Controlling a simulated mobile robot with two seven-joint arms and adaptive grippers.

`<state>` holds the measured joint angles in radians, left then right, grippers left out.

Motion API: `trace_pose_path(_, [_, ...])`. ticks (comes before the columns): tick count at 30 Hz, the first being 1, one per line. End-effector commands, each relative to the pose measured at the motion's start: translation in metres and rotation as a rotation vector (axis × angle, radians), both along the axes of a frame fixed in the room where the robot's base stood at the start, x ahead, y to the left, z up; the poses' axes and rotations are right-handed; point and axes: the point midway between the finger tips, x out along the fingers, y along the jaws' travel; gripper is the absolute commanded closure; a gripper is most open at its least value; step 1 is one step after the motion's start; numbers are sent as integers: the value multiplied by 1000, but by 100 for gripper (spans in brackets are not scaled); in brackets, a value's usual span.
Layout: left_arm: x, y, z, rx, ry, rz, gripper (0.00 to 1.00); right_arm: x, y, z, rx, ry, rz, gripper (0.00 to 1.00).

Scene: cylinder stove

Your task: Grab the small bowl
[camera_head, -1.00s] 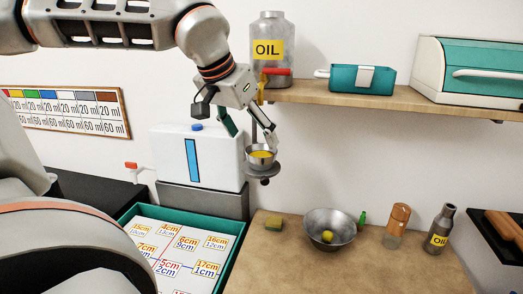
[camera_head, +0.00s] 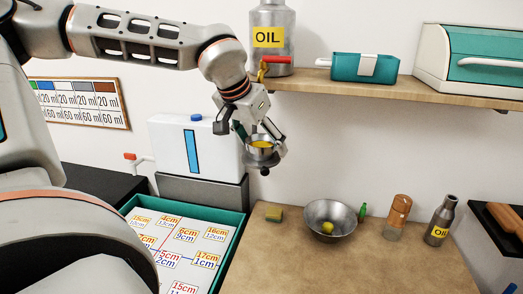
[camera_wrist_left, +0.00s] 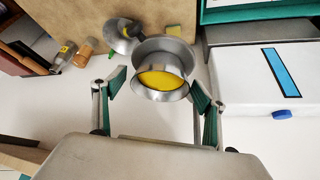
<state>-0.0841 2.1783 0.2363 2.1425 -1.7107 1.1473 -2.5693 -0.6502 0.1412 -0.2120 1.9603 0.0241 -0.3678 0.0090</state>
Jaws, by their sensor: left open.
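The small bowl (camera_head: 259,155) is a metal bowl with yellow liquid in it. It sits on a small round holder (camera_head: 264,171) below the red-handled tap of the oil can. In the left wrist view the small bowl (camera_wrist_left: 160,94) shows between the two fingers, with the wider round metal holder behind it. My left gripper (camera_head: 259,143) is open, with one finger on each side of the bowl. In the left wrist view (camera_wrist_left: 157,90) gaps show between both fingers and the bowl. My right gripper is not in view.
The oil can (camera_head: 272,18) stands on the wooden shelf (camera_head: 318,84) above. A white container (camera_head: 180,150) is close on the left. On the counter below are a large metal bowl (camera_head: 345,228), a sponge (camera_head: 274,214), and bottles (camera_head: 441,222). The front of the counter is clear.

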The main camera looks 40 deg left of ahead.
Motion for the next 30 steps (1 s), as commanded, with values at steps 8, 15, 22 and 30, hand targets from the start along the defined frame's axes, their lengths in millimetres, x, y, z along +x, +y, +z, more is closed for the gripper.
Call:
trace_pose_path(8, [0,0,0,0,0,-1,65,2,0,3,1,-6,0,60])
trace_pose_path(15, [0,0,1,1,-1,-1,76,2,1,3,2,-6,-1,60])
trace_pose_path(22, [0,0,6,2,-2,-1,76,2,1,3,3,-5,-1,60])
trace_pose_path(30, [0,0,41,3,-6,0,76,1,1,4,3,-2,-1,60])
